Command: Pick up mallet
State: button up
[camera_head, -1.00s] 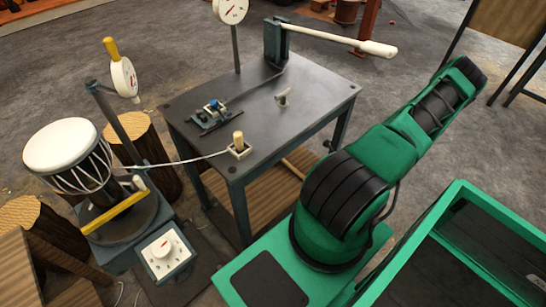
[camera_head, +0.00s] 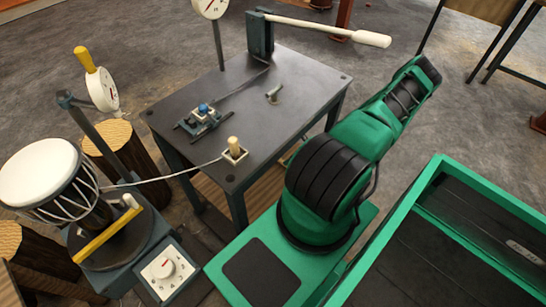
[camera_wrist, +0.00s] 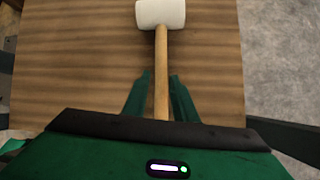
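The mallet shows in the wrist view, with a white head (camera_wrist: 160,13) at the top and a straight wooden handle (camera_wrist: 162,62) running down towards me. It lies over a brown wood-grained surface (camera_wrist: 85,60). My gripper (camera_wrist: 160,75) has its two green fingers on either side of the handle, below the head. A narrow gap shows between the handle and each finger, so it looks open around the handle. The handle's lower end is hidden by my gripper's body. In the head view I cannot make out this mallet or my gripper.
A goblet drum (camera_head: 42,172) stands at left beside a dial box (camera_head: 166,272).

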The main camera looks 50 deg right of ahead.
jog(key=shift+x, duration=2.5)
jog(key=shift+w, duration=0.15)
